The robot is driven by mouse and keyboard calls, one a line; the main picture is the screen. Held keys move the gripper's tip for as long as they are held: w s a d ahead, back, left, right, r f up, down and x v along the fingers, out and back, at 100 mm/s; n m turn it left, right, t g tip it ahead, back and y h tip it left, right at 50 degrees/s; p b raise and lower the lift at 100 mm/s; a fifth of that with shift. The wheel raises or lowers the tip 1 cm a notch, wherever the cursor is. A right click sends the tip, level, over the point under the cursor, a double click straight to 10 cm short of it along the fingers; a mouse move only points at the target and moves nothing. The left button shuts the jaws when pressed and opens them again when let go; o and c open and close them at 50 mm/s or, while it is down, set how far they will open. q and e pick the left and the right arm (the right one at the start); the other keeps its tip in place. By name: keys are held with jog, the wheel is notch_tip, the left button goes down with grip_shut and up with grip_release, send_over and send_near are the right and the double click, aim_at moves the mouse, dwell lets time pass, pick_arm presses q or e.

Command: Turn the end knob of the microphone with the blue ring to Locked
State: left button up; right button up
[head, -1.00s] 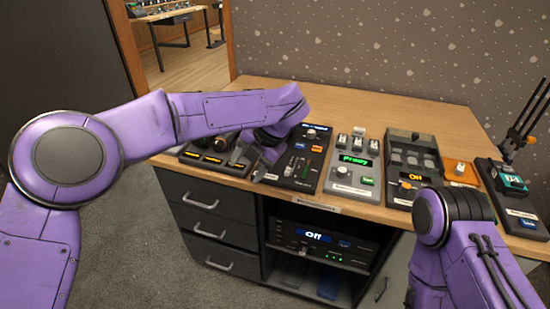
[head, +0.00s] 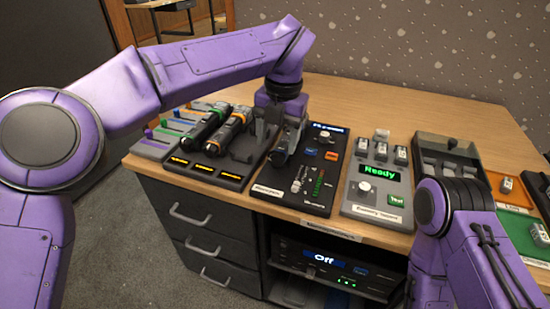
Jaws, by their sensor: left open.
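Two dark microphones lie side by side in a charging dock (head: 225,176) at the left of the desk, one with a green ring (head: 207,128) and one with an orange ring (head: 230,132). I cannot make out a blue ring. A dark rounded piece (head: 278,158) shows below my left gripper at the dock's right edge; I cannot tell whether it is a microphone's end or part of the gripper. My left gripper (head: 272,142) is open and points down over the dock's right side, hiding what lies there. My right gripper is out of view; only its arm shows.
A black fader panel (head: 318,185) stands just right of the dock, then a grey unit reading "Ready" (head: 376,192) and a tray (head: 445,150). Coloured faders (head: 170,135) are at the left. The desk behind (head: 400,105) is clear.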

aim_at(278, 157)
pick_arm(q)
jog(key=f, duration=0.3)
jog(key=f+b, duration=0.1)
jog(key=f, duration=0.2)
jog(key=shift+w+a, duration=0.1)
jog(key=shift+w, duration=0.1)
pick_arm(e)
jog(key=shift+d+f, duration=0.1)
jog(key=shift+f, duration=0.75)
pick_arm(q)
jog(key=c, duration=1.1)
jog(key=shift+o, duration=0.2)
jog(key=y+p, duration=0.1)
jog(key=p, duration=0.1)
jog(key=y+p, duration=0.1)
jog(key=p, duration=0.1)
jog(key=shift+s+r+t+p, duration=0.1)
jog(key=shift+r+t+p, duration=0.2)
jog(key=shift+r, duration=0.1)
jog(key=shift+d+f+p, duration=0.15)
jog(key=shift+d+p, duration=0.05)
jog(key=shift+p, duration=0.1)
jog(key=shift+f+y, duration=0.25)
jog(key=shift+y, duration=0.05)
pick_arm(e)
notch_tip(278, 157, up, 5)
